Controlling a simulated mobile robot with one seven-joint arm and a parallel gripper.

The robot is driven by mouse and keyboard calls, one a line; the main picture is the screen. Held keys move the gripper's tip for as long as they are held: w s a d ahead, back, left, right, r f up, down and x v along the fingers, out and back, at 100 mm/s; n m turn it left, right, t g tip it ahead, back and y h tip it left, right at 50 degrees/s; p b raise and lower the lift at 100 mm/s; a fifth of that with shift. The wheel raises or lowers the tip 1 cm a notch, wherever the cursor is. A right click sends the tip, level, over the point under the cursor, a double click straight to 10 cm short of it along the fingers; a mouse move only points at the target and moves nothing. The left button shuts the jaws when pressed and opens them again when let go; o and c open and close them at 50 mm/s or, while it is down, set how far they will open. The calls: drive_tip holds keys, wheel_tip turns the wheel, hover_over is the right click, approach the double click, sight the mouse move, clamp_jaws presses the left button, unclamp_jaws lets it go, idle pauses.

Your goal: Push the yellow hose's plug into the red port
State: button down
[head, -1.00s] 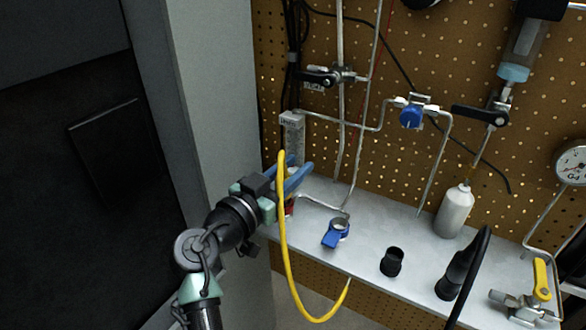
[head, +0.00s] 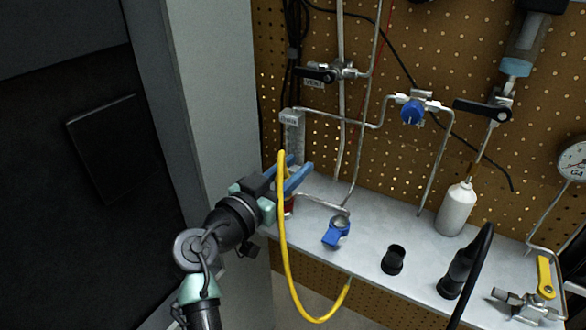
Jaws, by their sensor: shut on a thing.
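The yellow hose (head: 286,262) hangs from my gripper (head: 299,172) in a long loop. Its lower end runs up to the front edge of the shelf at the right of the loop. My gripper has blue fingers and is shut on the hose's upper end, at the left end of the shelf. The plug is hidden by the fingers and the hose. A small red part (head: 290,205), which may be the red port, shows just below the fingers, partly covered by my gripper. I cannot tell whether the plug touches it.
A clear labelled block (head: 292,124) stands behind my gripper. On the grey shelf (head: 375,225) are a blue-handled valve (head: 337,232), a black cup-like fitting (head: 393,259), a white bottle (head: 456,208) and a yellow-handled valve (head: 543,278). Metal tubes run up the pegboard. A grey cabinet side is at left.

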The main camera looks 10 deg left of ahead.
drive_tip(key=shift+f, duration=0.25)
drive_tip(key=c, duration=0.5)
unclamp_jaws()
